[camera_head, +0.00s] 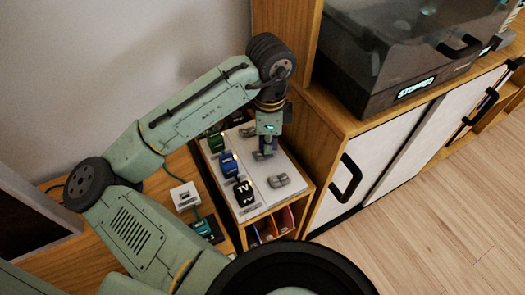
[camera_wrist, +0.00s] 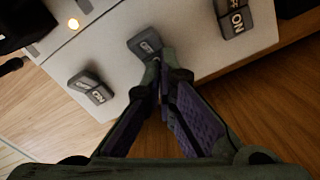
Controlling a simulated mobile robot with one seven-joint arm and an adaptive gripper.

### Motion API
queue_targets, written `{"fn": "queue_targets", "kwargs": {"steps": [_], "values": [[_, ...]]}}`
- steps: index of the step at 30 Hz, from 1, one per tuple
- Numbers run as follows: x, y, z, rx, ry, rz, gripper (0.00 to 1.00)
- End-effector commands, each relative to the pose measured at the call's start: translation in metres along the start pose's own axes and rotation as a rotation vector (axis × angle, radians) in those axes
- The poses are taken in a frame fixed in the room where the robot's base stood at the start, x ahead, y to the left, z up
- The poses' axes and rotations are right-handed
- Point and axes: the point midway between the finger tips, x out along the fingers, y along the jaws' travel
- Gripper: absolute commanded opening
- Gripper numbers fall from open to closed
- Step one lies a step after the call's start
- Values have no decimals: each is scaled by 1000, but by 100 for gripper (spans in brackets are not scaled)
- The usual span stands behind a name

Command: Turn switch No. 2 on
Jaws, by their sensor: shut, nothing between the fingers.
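A white panel (camera_head: 262,185) on a low wooden unit carries several grey rocker switches. In the wrist view the panel (camera_wrist: 125,25) shows one switch at left (camera_wrist: 90,87), one in the middle (camera_wrist: 145,45) and one at right (camera_wrist: 235,18). The left and right ones show ON lettering. No number is readable, so I cannot tell which is No. 2. My gripper (camera_head: 263,156) points down over the panel. In the wrist view its shut, empty fingertips (camera_wrist: 162,68) are at the middle switch and hide part of it. I cannot tell whether they touch it.
Black, blue and green plug-like pieces stand along the panel's left side, one marked TV (camera_head: 243,191). A tall wooden side wall rises behind the panel. A cabinet (camera_head: 345,180) with a dark box (camera_head: 400,60) reading STOPPED stands right. A small lit lamp (camera_wrist: 73,23) shows on the panel.

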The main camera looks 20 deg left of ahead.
Motion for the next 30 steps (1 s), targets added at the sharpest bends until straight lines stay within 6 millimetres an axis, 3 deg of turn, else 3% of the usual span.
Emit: {"fn": "queue_targets", "kwargs": {"steps": [21, 30], "values": [[-61, 0, 0, 0, 0, 0, 0], [-66, 0, 0, 0, 0, 1, 0]]}}
